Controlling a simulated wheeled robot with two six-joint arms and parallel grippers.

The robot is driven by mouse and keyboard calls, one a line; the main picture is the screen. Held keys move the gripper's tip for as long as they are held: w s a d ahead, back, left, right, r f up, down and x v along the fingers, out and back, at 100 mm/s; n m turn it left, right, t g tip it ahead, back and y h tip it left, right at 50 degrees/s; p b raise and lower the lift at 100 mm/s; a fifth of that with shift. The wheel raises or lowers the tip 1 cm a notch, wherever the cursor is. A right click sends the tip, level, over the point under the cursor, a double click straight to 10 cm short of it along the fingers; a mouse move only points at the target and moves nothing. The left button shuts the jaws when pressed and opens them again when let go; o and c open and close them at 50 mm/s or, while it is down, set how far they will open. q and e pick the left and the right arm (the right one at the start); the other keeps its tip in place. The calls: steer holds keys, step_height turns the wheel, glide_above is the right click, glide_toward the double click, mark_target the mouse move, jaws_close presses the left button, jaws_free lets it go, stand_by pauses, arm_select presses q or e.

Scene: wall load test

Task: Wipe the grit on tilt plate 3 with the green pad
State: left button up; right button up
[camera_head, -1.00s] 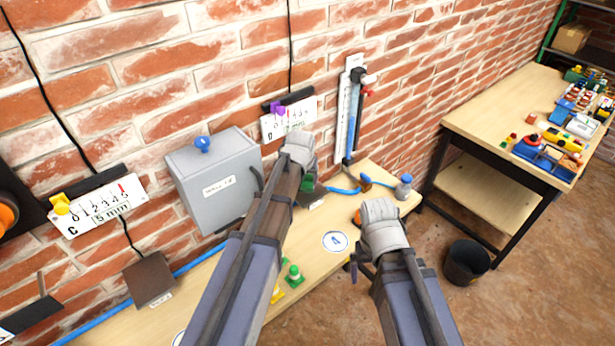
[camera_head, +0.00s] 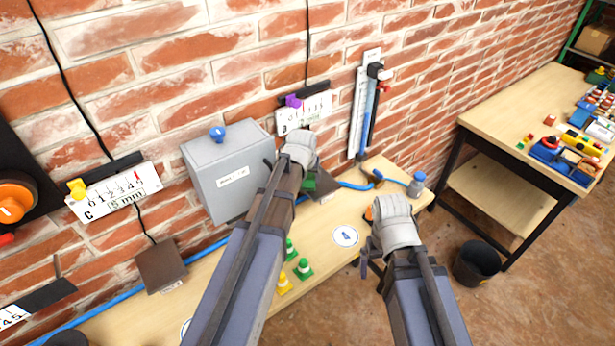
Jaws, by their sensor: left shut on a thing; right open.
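My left gripper (camera_head: 307,176) reaches over the bench below gauge D, shut on the green pad (camera_head: 309,184), which is mostly hidden behind it. A dark tilt plate (camera_head: 344,179) lies just right of and behind the pad, partly hidden. I cannot tell whether the pad touches it. Another brown tilt plate (camera_head: 162,264) sits below gauge C on the left. Plate numbers are not readable and no grit can be made out. My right gripper (camera_head: 368,257) is open and empty near the bench's front edge.
A grey box (camera_head: 226,175) with a blue knob is on the wall left of my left gripper. Small green and yellow cones (camera_head: 304,268), a round marker (camera_head: 346,236) and a blue hose (camera_head: 205,253) are on the bench. A black bucket (camera_head: 476,263) stands on the floor.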

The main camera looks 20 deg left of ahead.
arm_select(q)
steer(key=shift+r+p, duration=2.85)
steer(key=shift+r, duration=0.15)
step_height(320, 180, up, 3)
steer(key=p, duration=0.3)
